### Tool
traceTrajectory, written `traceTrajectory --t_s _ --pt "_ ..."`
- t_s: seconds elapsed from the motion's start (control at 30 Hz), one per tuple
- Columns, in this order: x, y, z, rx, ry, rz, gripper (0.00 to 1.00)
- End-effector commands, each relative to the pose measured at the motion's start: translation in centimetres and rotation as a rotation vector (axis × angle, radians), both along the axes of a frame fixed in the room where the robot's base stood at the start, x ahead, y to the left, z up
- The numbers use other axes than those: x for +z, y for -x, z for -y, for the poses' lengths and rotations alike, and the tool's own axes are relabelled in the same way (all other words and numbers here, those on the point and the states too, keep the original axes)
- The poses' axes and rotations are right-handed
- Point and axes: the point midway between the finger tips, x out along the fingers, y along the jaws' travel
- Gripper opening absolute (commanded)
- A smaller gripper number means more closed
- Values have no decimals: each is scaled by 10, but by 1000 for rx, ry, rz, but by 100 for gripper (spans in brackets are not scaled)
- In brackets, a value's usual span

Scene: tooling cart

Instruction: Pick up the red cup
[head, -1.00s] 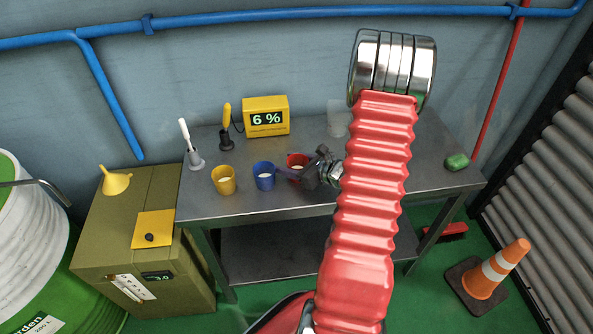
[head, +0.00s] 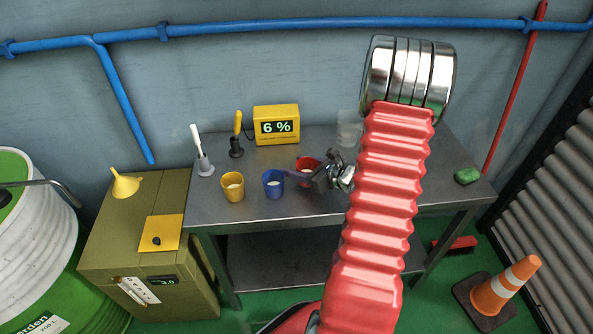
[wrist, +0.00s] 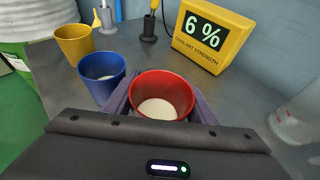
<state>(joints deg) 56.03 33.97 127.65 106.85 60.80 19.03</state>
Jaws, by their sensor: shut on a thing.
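The red cup (head: 306,163) is at the middle of the grey bench, right of the blue cup (head: 273,184). In the wrist view, the red cup (wrist: 166,82) is upright, with pale contents inside. My gripper (head: 304,176) is shut on it, with one dark purple finger on each side of the cup in the wrist view (wrist: 160,104). The cup's base is hidden, and I cannot tell whether it is clear of the bench top. The gripper hides part of the cup in the head view.
The yellow cup (head: 232,187) stands left of the blue cup. Behind are a yellow "6 %" display (head: 276,126), a black-and-yellow tool (head: 237,136), a white-handled brush (head: 202,153) and a translucent container (head: 348,128). A green item (head: 468,176) lies at the bench's right end.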

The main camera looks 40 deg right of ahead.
Motion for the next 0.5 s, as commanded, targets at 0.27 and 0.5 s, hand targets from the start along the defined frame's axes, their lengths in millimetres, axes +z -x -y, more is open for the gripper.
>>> traceTrajectory --t_s 0.27,0.5 --pt "25 0 0 1 2 2 28" --pt "46 0 0 1 2 1 28"
